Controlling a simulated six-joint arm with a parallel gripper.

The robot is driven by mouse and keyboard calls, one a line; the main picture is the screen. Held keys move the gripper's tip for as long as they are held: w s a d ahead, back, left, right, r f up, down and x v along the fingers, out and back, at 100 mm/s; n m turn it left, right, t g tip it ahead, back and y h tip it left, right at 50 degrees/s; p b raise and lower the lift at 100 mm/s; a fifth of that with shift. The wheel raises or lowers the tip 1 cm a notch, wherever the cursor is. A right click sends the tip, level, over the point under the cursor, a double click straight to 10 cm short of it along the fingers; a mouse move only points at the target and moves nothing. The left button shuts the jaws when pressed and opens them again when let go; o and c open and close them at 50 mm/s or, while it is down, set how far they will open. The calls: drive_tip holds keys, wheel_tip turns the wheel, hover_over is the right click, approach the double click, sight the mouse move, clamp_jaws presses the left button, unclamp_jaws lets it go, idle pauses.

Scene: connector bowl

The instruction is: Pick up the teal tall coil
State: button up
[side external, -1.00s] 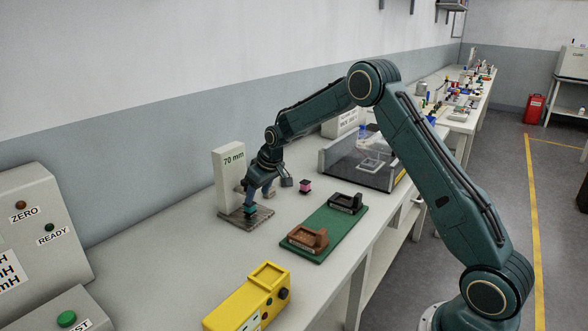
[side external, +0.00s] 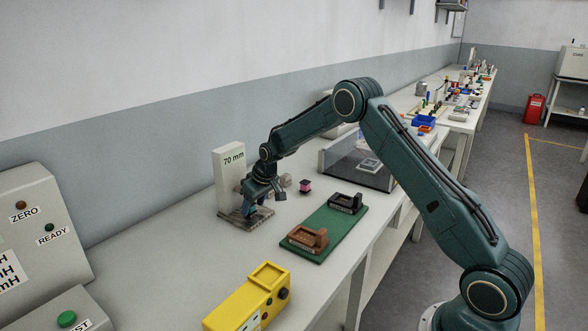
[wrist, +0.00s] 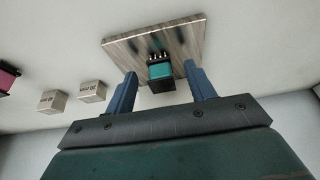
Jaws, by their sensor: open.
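The teal tall coil (wrist: 161,71) shows in the wrist view, with a black end and several metal pins. It stands on a small grey streaked plate (wrist: 185,42), which is also in the side view (side external: 232,219) at the foot of a 70 mm post. My gripper (wrist: 162,84) is open, with one blue finger on each side of the coil and visible gaps between.
A pink-and-black coil (side external: 305,186) stands to the right. The white 70 mm post (side external: 229,167) rises close behind my gripper. A green board (side external: 322,234) carries brown and black holders. A yellow device (side external: 248,300) sits in front. Two metal blocks (wrist: 72,97) lie left in the wrist view.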

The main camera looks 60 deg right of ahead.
drive_tip(key=shift+c, duration=0.2)
drive_tip(key=c, duration=1)
drive_tip(key=shift+r, duration=0.1)
drive_tip(key=shift+r, duration=0.4)
drive_tip(key=shift+s+r, duration=0.1)
drive_tip(key=shift+r, duration=0.05)
drive_tip(key=shift+s, duration=1.7)
drive_tip(key=shift+s+r, duration=0.2)
drive_tip(key=shift+r, duration=0.1)
wheel_tip(320, 180, up, 13)
drive_tip(key=shift+r, duration=0.1)
